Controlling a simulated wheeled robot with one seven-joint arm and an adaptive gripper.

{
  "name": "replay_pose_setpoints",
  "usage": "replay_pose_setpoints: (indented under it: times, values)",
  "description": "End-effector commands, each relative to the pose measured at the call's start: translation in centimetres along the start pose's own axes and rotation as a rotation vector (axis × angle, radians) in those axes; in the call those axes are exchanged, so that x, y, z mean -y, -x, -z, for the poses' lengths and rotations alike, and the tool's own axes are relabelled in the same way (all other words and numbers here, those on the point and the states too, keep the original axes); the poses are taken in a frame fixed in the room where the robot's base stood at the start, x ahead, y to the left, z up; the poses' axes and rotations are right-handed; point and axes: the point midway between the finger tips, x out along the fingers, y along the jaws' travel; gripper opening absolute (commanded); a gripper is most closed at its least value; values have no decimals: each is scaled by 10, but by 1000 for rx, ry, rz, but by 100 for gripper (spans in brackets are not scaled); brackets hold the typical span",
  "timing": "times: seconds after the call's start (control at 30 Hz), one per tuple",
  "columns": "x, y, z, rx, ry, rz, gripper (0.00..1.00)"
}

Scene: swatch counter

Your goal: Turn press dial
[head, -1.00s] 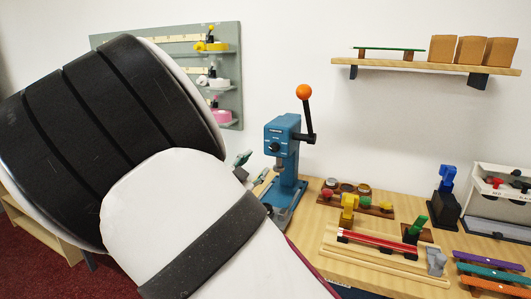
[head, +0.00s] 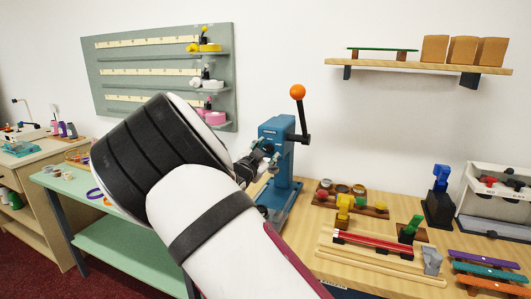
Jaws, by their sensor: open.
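The blue press (head: 285,170) stands upright on the wooden counter, with a black lever topped by an orange ball (head: 297,91). The dial on the front of the press head is hidden behind my gripper, so its turn angle cannot be told. My gripper (head: 265,153) is at the front of the press head, level with the dial's place. It is open, small in view and partly covered by my arm. I cannot tell whether its fingers touch the dial.
A rack of jars (head: 345,190), a red bar jig (head: 375,246) and coloured strips (head: 490,268) lie right of the press. A shelf (head: 420,64) hangs above. A green pegboard (head: 130,75) and a mint table (head: 125,250) are to the left.

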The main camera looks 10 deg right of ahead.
Motion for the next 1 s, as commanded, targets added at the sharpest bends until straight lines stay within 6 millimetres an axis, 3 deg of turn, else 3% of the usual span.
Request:
replay_pose_setpoints:
  times: [0.13, 0.33, 0.37, 0.67, 1.0]
  values:
    - [0, 0, 0, 0, 0, 0, 45]
    - [0, 0, 0, 0, 0, 0, 2]
    - [0, 0, 0, 0, 0, 0, 0]
    - [0, 0, -1, 1, -21, 0, 0]
    - [-1, -1, -2, 1, -211, -1, 0]
